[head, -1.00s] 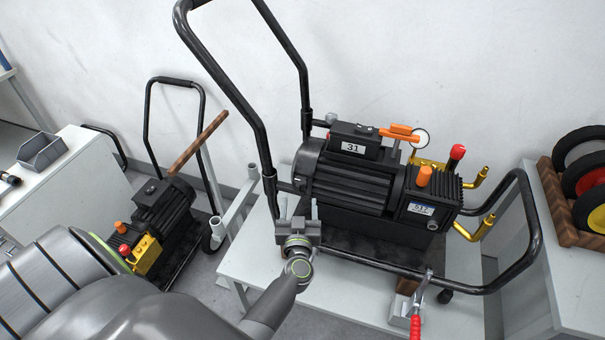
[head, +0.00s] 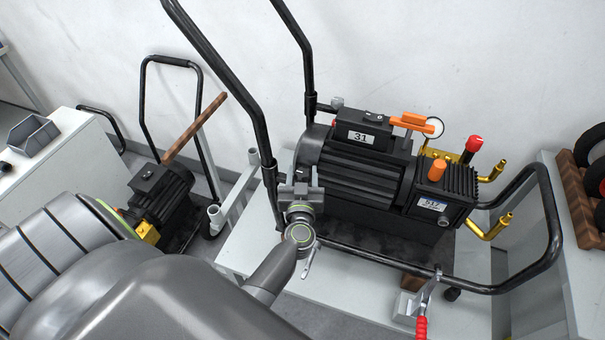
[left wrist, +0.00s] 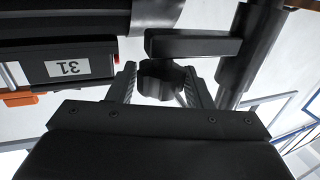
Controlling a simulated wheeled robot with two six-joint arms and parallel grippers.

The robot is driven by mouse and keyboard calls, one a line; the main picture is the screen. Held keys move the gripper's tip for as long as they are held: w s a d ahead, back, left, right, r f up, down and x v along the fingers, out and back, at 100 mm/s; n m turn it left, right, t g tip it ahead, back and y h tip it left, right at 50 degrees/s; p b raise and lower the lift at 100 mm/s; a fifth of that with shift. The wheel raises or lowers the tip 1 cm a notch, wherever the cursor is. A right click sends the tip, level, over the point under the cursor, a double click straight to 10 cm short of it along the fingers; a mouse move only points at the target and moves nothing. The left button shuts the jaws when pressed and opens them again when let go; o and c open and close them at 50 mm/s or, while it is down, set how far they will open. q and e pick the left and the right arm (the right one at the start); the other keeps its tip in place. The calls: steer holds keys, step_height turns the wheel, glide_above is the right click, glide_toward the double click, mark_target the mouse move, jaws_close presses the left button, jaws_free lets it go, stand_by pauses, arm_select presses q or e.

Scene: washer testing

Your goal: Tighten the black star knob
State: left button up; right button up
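The black star knob (left wrist: 161,82) shows in the left wrist view as a dark lobed shape at the end of a black bar, by the cart's upright tube. My left gripper (left wrist: 160,88) has its two grey fingers apart, one at each side of the knob, with little room between. I cannot tell whether they touch it. In the head view my left gripper (head: 300,178) is at the left end of the black pump (head: 365,175), beside the cart's handle tube, and its fingers stand apart; the knob is hard to make out there. My right gripper is out of view.
The pump cart's black frame (head: 552,215) surrounds the pump on a light table (head: 345,292). A toggle clamp with a red handle (head: 421,328) is at the front. A second pump cart (head: 160,190) stands left. A wooden rack (head: 575,200) is at the right.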

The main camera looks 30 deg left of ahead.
arm_select(q)
steer(key=c, duration=0.6)
steer(key=shift+a+r+m+t+h+p, duration=0.1)
steer(key=shift+m+t+h+p, duration=0.4)
steer(key=shift+m+h+p, duration=0.25)
steer(key=shift+m+t+h, duration=0.4)
steer(key=shift+m+h, duration=0.25)
steer(key=shift+h, duration=0.4)
steer(key=shift+f+m+h+b, duration=0.2)
steer(key=shift+m+h+b, duration=0.2)
steer(key=shift+h, duration=0.2)
steer(key=m+t+h+b, duration=0.1)
steer(key=m+h+b, duration=0.2)
steer(key=h+b, duration=0.2)
steer(key=shift+w+h+b, duration=0.1)
steer(key=shift+h+b, duration=0.2)
steer(key=shift+b, duration=0.5)
steer(key=shift+r+m+h+b, duration=0.15)
steer(key=shift+m+h+b, duration=0.45)
steer(key=shift+h+b, duration=0.15)
steer(key=o, duration=1)
